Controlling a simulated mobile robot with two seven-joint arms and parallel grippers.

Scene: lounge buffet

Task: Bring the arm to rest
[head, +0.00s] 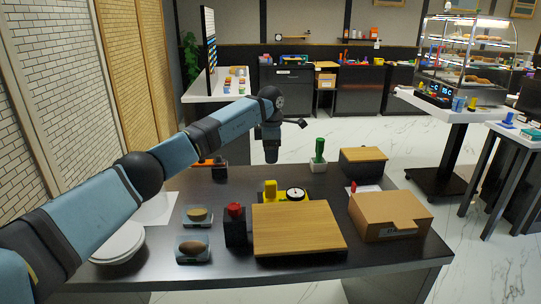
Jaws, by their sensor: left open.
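My left arm reaches in from the left of the head view, over the dark table (385,252). Its left gripper (271,158) points down above the back part of the table and is open. No object shows between its fingers, and it appears apart from the things on the table. The fingers are small and dark here, so their gap is hard to see. My right gripper is not in view.
A wooden board (297,228), a cardboard box (390,214), a black box with a wooden lid (363,161), a potted green cactus-like item (319,154) and a black red-topped container (235,225) stand on the table. A round white dish (119,243) lies at left, partly behind my arm.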

